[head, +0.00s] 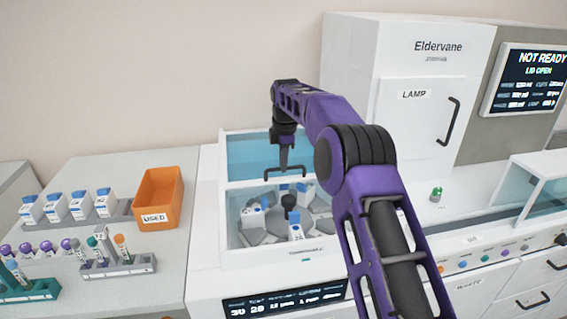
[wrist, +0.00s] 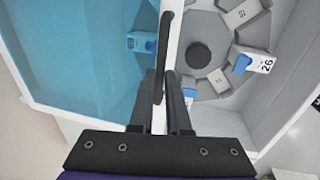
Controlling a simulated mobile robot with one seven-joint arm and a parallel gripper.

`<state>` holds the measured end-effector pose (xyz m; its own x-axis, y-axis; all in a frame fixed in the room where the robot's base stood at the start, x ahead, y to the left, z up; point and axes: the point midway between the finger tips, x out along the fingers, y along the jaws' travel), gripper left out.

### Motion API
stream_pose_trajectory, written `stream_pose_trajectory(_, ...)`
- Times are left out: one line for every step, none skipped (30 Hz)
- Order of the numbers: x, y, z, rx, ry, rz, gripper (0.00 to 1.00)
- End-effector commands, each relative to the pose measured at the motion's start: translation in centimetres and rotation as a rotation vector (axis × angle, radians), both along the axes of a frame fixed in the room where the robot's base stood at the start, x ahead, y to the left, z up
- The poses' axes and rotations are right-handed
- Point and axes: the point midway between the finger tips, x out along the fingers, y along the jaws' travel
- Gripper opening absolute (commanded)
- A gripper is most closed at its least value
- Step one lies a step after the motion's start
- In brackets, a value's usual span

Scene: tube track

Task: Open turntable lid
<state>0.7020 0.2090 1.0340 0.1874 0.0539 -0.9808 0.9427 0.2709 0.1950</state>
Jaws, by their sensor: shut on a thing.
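The turntable lid is a blue-tinted clear panel (head: 248,152) with a pale frame. In the wrist view the lid (wrist: 75,60) fills the left side. Its dark bar handle (head: 271,174) also shows edge-on in the wrist view (wrist: 162,50). My gripper (head: 284,168) points down at the handle. In the wrist view its fingers (wrist: 163,85) are shut on the handle, one on either side. The turntable (head: 265,222) holds white, blue-capped bottles around a dark hub (wrist: 198,55).
A screen (head: 530,78) reads "NOT READY" and "LID OPEN". The tall Eldervane cabinet (head: 400,40) stands behind right of my arm. Left are an orange USED bin (head: 160,190), bottles and tube racks (head: 118,266). A small green item (head: 436,194) stands right on the deck.

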Motion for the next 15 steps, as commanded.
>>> stream_pose_trajectory(0.03,-0.02,0.12,0.000,-0.002,0.000,0.00)
stream_pose_trajectory(0.03,-0.02,0.12,0.000,-0.002,0.000,0.00)
stream_pose_trajectory(0.03,-0.02,0.12,0.000,-0.002,0.000,0.00)
stream_pose_trajectory(0.03,-0.02,0.12,0.000,-0.002,0.000,0.18)
stream_pose_trajectory(0.03,-0.02,0.12,0.000,-0.002,0.000,0.24)
stream_pose_trajectory(0.03,-0.02,0.11,0.000,-0.002,0.000,0.31)
stream_pose_trajectory(0.02,-0.01,0.11,0.000,-0.002,0.000,0.36)
stream_pose_trajectory(0.02,-0.02,0.09,0.001,-0.002,0.000,0.42)
stream_pose_trajectory(0.01,-0.02,0.08,0.000,-0.001,0.000,0.45)
stream_pose_trajectory(0.01,-0.02,0.07,0.000,-0.001,0.000,0.45)
stream_pose_trajectory(0.00,-0.02,0.06,0.000,-0.001,0.000,0.45)
stream_pose_trajectory(0.00,-0.02,0.06,0.000,-0.001,0.000,0.45)
stream_pose_trajectory(-0.01,-0.01,0.05,0.000,-0.001,0.000,0.45)
stream_pose_trajectory(-0.01,-0.01,0.05,0.000,-0.001,0.000,0.45)
stream_pose_trajectory(0.00,-0.01,0.04,0.000,0.000,0.000,0.45)
